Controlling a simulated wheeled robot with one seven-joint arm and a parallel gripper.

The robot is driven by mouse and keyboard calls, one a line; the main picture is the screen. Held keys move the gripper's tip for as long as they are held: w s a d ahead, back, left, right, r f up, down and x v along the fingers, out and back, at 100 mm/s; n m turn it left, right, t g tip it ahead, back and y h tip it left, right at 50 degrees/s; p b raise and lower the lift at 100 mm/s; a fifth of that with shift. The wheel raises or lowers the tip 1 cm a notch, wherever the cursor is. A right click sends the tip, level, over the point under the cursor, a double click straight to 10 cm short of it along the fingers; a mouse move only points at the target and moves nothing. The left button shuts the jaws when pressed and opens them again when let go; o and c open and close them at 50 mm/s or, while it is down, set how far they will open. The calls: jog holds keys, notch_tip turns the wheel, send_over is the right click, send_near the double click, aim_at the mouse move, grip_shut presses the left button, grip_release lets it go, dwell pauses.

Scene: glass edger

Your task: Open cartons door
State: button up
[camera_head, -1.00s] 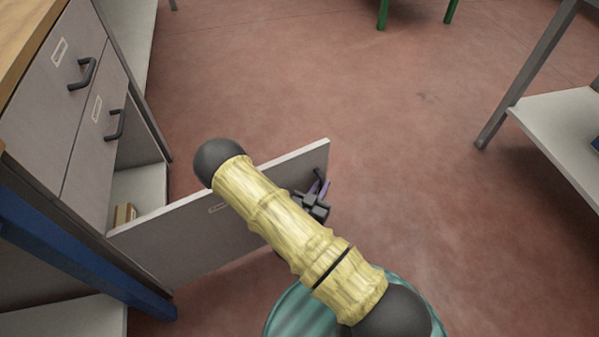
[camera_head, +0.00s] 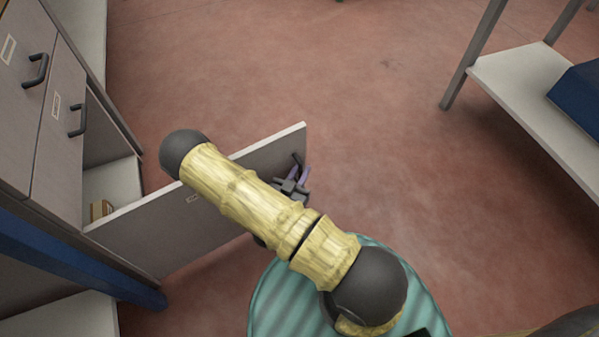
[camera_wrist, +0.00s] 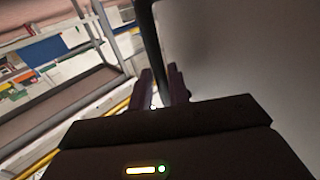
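The grey cartons door (camera_head: 210,195) is swung wide out from the cabinet at the left, so its compartment shows open. Its small label is partly covered by my arm. My gripper (camera_head: 296,172) is at the door's outer face near its free edge. In the wrist view my gripper (camera_wrist: 163,88) has its two purple fingers close on either side of the dark bar handle (camera_wrist: 150,45), and appears shut on it. The door's face (camera_wrist: 230,55) fills the right of that view. My arm hides part of the door and the lower handle area in the head view.
A small tan carton (camera_head: 98,209) sits inside the open compartment (camera_head: 118,182). Two closed grey fronts with dark handles are beside it. A blue beam (camera_head: 80,262) runs below. A shelf with a blue box (camera_head: 580,95) stands at the right. The floor (camera_head: 300,75) between is clear.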

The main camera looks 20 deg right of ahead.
jog(key=shift+s, duration=0.1)
jog(key=p+v, duration=0.5)
jog(key=v, duration=1.2)
jog(key=shift+a+p, duration=0.2)
jog(key=shift+p, duration=0.15)
jog(key=shift+r, duration=0.1)
